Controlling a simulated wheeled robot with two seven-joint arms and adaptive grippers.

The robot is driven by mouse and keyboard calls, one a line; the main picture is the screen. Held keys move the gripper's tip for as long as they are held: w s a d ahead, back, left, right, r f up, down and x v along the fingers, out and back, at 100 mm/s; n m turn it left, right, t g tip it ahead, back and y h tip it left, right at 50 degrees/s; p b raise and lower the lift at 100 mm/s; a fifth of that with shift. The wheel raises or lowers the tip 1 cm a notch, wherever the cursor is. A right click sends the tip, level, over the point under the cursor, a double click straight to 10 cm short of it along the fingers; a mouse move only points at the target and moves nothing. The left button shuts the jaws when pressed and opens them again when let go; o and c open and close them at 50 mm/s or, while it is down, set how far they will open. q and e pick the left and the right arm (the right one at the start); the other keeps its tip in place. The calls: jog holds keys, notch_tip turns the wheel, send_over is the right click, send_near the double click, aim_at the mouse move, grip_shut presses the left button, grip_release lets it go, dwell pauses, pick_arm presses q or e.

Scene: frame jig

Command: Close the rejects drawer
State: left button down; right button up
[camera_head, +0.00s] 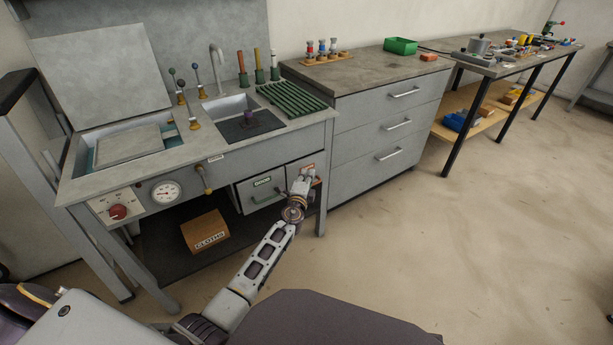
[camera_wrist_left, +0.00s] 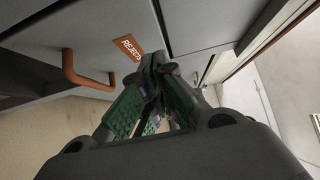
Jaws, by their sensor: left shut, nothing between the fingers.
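The rejects drawer (camera_wrist_left: 100,35) has a grey front with an orange "REJECTS" label and an orange bar handle (camera_wrist_left: 78,72) in the left wrist view. In the head view its front (camera_head: 292,170) is at the right end of the sink bench, partly hidden by my left gripper (camera_head: 302,184). My left gripper (camera_wrist_left: 158,75) is shut and empty, its fingertips close to the drawer front beside the label. I cannot tell whether they touch it, or how far the drawer stands out. My right gripper is not in view.
A drawer with a green label and handle (camera_head: 262,190) is just left of the rejects drawer. A cardboard box (camera_head: 205,232) sits on the dark lower shelf. A bench leg (camera_head: 322,205) stands close to the right. The floor (camera_head: 450,240) on the right is clear.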

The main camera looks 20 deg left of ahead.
pick_arm(q)
jog(key=s+d+p, duration=0.1)
jog(key=s, duration=0.9)
jog(key=shift+d, duration=0.2)
dwell(0.5)
dwell(0.5)
jog(key=shift+a, duration=0.1)
